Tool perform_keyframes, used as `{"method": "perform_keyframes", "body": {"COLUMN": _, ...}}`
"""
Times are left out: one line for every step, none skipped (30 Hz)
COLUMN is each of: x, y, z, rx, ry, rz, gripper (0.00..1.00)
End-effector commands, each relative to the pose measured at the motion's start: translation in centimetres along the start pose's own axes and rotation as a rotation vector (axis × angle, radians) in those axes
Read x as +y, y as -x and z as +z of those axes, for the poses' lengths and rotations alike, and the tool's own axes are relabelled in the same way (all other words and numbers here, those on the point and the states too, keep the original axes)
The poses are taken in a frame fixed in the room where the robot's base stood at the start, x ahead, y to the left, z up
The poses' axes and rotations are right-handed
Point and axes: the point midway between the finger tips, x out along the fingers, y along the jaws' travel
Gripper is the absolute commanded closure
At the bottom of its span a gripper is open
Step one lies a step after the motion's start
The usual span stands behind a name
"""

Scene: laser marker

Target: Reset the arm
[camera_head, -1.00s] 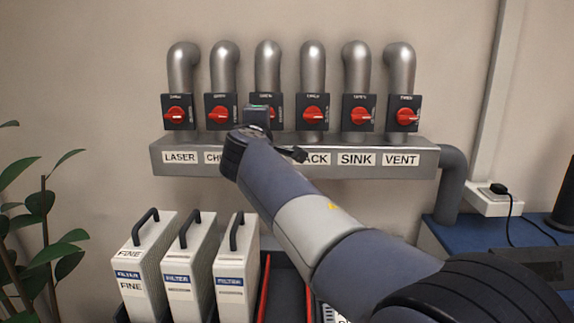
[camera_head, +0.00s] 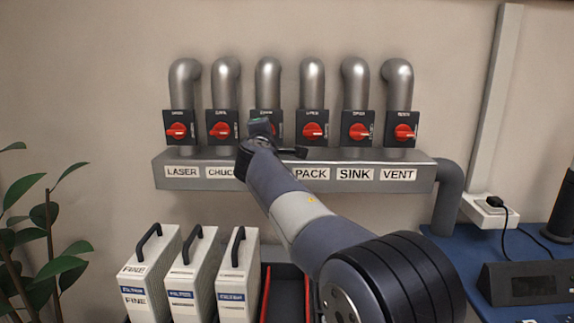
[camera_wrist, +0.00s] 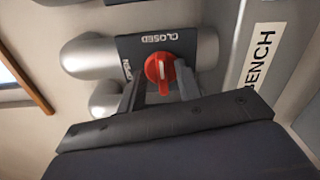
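My arm reaches up to the third switch from the left, whose red knob (camera_head: 278,131) is partly hidden behind my wrist in the head view. In the wrist view that red knob (camera_wrist: 160,69) sits between the two fingers of my gripper (camera_wrist: 161,80). The fingers look apart, one on each side of the knob; whether they touch it cannot be told. The dark switch plate (camera_wrist: 150,45) reads CLOSED at one edge, and a BENCH label (camera_wrist: 262,58) is beside it. In the head view my gripper (camera_head: 263,128) is mostly hidden.
Other red-knobbed switches stand along the grey manifold (camera_head: 300,155), labelled LASER, CHUCK, PACK, SINK and VENT. White filter boxes (camera_head: 150,275) with black handles stand below left. A plant (camera_head: 45,235) is at far left. A blue bench (camera_head: 520,240) is at right.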

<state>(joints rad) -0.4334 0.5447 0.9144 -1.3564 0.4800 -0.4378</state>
Motion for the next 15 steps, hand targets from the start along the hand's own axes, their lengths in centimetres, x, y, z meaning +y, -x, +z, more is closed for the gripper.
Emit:
{"method": "perform_keyframes", "body": {"x": 0.44, "y": -0.02, "z": 0.05, "rx": 0.001, "ry": 0.050, "rz": -0.003, "gripper": 0.67}}
{"method": "perform_keyframes", "body": {"x": 0.43, "y": -0.02, "z": 0.04, "rx": 0.001, "ry": 0.080, "rz": -0.003, "gripper": 0.67}}
{"method": "perform_keyframes", "body": {"x": 0.48, "y": -0.01, "z": 0.03, "rx": 0.002, "ry": 0.120, "rz": -0.002, "gripper": 0.67}}
{"method": "perform_keyframes", "body": {"x": 0.48, "y": -0.01, "z": 0.03, "rx": 0.002, "ry": 0.148, "rz": -0.003, "gripper": 0.67}}
{"method": "perform_keyframes", "body": {"x": 0.48, "y": -0.01, "z": 0.02, "rx": 0.002, "ry": 0.177, "rz": -0.003, "gripper": 0.67}}
{"method": "perform_keyframes", "body": {"x": 0.51, "y": 0.00, "z": 0.01, "rx": 0.002, "ry": 0.215, "rz": -0.003, "gripper": 0.67}}
{"method": "perform_keyframes", "body": {"x": 0.53, "y": -0.01, "z": 0.01, "rx": 0.002, "ry": 0.242, "rz": -0.002, "gripper": 0.67}}
{"method": "perform_keyframes", "body": {"x": 0.51, "y": -0.01, "z": 0.00, "rx": 0.002, "ry": 0.268, "rz": -0.003, "gripper": 0.67}}
{"method": "perform_keyframes", "body": {"x": 0.49, "y": 0.00, "z": -0.02, "rx": 0.002, "ry": 0.303, "rz": -0.003, "gripper": 0.67}}
{"method": "perform_keyframes", "body": {"x": 0.50, "y": 0.00, "z": -0.02, "rx": 0.002, "ry": 0.327, "rz": -0.002, "gripper": 0.67}}
{"method": "perform_keyframes", "body": {"x": 0.49, "y": -0.01, "z": -0.03, "rx": 0.002, "ry": 0.348, "rz": -0.002, "gripper": 0.67}}
{"method": "perform_keyframes", "body": {"x": 0.46, "y": 0.00, "z": -0.04, "rx": 0.002, "ry": 0.376, "rz": -0.002, "gripper": 0.67}}
{"method": "perform_keyframes", "body": {"x": 0.42, "y": 0.00, "z": -0.06, "rx": 0.002, "ry": 0.396, "rz": -0.002, "gripper": 0.67}}
{"method": "perform_keyframes", "body": {"x": 0.40, "y": 0.00, "z": -0.07, "rx": 0.002, "ry": 0.413, "rz": -0.002, "gripper": 0.67}}
{"method": "perform_keyframes", "body": {"x": 0.38, "y": 0.00, "z": -0.07, "rx": 0.002, "ry": 0.432, "rz": -0.002, "gripper": 0.67}}
